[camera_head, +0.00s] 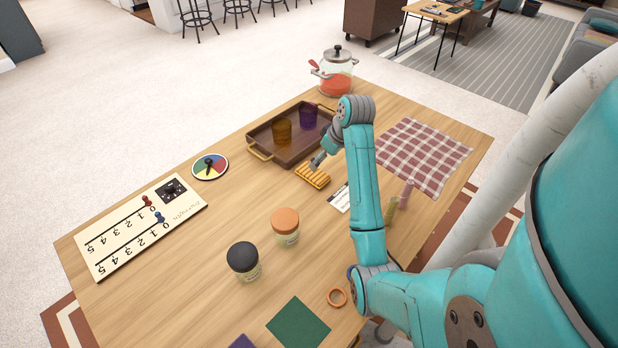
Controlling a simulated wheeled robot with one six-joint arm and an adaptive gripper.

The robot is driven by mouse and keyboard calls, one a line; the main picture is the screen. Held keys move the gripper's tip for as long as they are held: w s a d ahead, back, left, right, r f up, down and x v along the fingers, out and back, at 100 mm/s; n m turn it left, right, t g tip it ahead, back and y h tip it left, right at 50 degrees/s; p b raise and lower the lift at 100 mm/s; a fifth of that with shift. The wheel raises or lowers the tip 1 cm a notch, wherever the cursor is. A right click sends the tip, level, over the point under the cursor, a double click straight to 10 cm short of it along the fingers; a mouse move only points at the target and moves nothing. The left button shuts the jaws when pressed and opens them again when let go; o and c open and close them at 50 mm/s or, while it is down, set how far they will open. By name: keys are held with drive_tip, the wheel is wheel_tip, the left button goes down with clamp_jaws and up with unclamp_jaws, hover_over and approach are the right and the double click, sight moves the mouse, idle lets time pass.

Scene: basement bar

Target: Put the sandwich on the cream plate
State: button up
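A golden-yellow ribbed block (313,176), which looks like the grilled sandwich, lies on the wooden table just in front of the tray. My gripper (317,163) points down at its back edge; its fingers are small and partly hidden, so I cannot tell whether they are open or touch the block. I see no cream plate in this view; my arm hides part of the table's right side.
A brown tray (262,134) holds an amber cup (281,132) and a purple cup (309,117). A glass pot (337,75) stands behind. Two jars, orange-lidded (285,226) and black-lidded (244,262), stand in front. A checkered cloth (424,155) lies right, a score board (130,227) left.

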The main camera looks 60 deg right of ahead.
sight(313, 173)
drive_tip(key=x, duration=0.4)
drive_tip(key=shift+f, duration=0.3)
drive_tip(key=shift+x, duration=3.05)
drive_tip(key=shift+w+d+r, duration=0.15)
drive_tip(key=shift+r, duration=0.05)
drive_tip(key=c, duration=1.4)
